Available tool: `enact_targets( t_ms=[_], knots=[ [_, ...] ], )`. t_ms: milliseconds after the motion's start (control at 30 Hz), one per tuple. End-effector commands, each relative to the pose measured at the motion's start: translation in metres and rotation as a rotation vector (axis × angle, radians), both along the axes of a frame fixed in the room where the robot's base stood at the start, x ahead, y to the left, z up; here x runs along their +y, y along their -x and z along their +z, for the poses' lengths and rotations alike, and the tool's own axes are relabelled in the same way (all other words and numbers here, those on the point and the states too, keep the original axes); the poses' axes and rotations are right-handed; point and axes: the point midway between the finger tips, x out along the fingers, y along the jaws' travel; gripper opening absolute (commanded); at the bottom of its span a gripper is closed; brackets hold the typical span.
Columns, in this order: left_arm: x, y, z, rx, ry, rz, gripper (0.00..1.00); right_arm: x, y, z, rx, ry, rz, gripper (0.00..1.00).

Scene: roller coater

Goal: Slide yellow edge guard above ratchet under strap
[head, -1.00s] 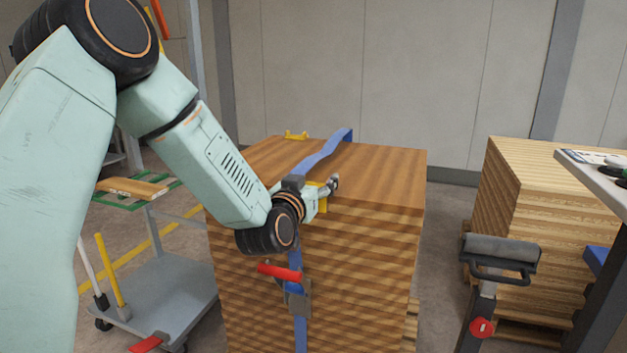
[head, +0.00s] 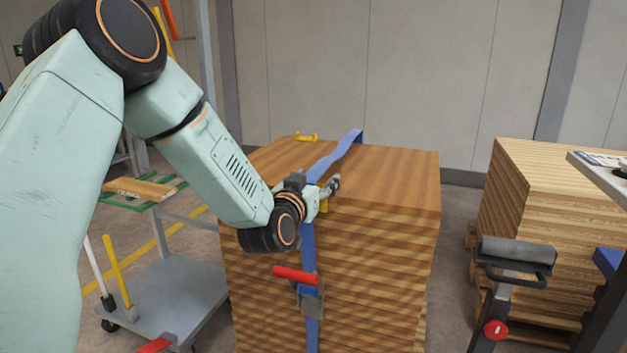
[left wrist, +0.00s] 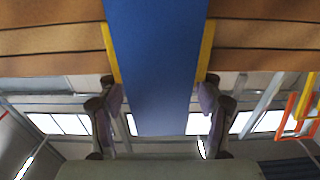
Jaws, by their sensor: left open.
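The yellow edge guard (head: 324,205) sits at the stack's top front edge, partly hidden by my left gripper (head: 325,190). In the left wrist view, yellow strips of the guard (left wrist: 207,50) show on both sides of the blue strap (left wrist: 155,60), which crosses in front of it. The open left fingers (left wrist: 160,100) stand apart, one on each side of the strap, near the guard's ends; contact is unclear. In the head view, the strap (head: 335,155) runs over the stack's top and down its front to the ratchet (head: 311,302), with its red handle (head: 295,275).
The wooden stack (head: 380,240) fills the middle. A second yellow guard (head: 305,137) lies on its top at the back left. A grey cart (head: 165,300) stands to the left.

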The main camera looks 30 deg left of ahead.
Motion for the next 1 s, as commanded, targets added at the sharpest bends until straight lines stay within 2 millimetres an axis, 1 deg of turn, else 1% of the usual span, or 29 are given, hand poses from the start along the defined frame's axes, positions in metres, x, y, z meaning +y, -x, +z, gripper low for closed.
enact_targets(
  t_ms=[33, 267, 567, 667, 767, 867, 1000],
  knots=[
    [0.0, 0.0, -0.001, 0.002, 0.0, -0.001, 0.71, 0.0, 0.0, 0.0, 0.0, 0.0, 0.0, 0.0],
    [0.001, 0.001, 0.0, 0.0, 0.0, -0.001, 0.91, 0.0, 0.0, 0.0, 0.0, 0.0, 0.0, 0.0],
    [0.002, 0.002, 0.0, -0.001, 0.001, 0.0, 0.91, 0.0, 0.0, 0.0, 0.0, 0.0, 0.0, 0.0],
    [0.002, 0.005, 0.0, -0.001, 0.002, 0.0, 0.91, 0.0, 0.0, 0.0, 0.0, 0.0, 0.0, 0.0],
    [0.0, 0.015, 0.0, 0.001, 0.002, 0.0, 0.91, 0.0, 0.0, 0.0, 0.0, 0.0, 0.0, 0.0],
    [-0.004, 0.03, 0.0, 0.0, 0.005, 0.001, 0.91, 0.0, 0.0, 0.0, 0.0, 0.0, 0.0, 0.0],
    [-0.009, 0.055, 0.0, -0.001, 0.006, 0.001, 0.91, 0.0, 0.0, 0.0, 0.0, 0.0, 0.0, 0.0]
  ],
)
